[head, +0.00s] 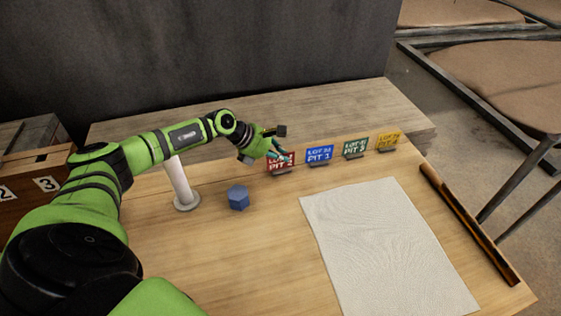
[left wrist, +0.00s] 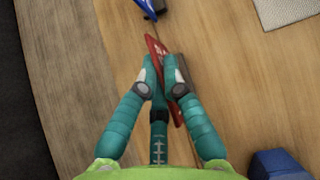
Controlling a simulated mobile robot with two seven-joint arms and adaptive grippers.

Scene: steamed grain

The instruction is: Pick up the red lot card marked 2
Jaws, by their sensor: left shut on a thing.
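The red lot card (head: 282,165) reads "PIT 2" and stands at the left end of a row of cards on the wooden table. My left gripper (head: 283,156) is at its top edge and partly covers its writing. In the left wrist view the teal fingers of my left gripper (left wrist: 164,88) are shut on the red card (left wrist: 156,47), which is seen nearly edge-on. A dark grey holder (left wrist: 178,68) shows beside the card. I cannot tell whether the card is clear of it. My right gripper is in neither view.
Blue (head: 319,156), green (head: 355,149) and yellow (head: 387,141) cards stand to the right. A blue hexagonal block (head: 238,197) and a white post (head: 181,185) are nearer, to the left. A pale cloth (head: 385,240) and a dark stick (head: 468,222) lie to the right.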

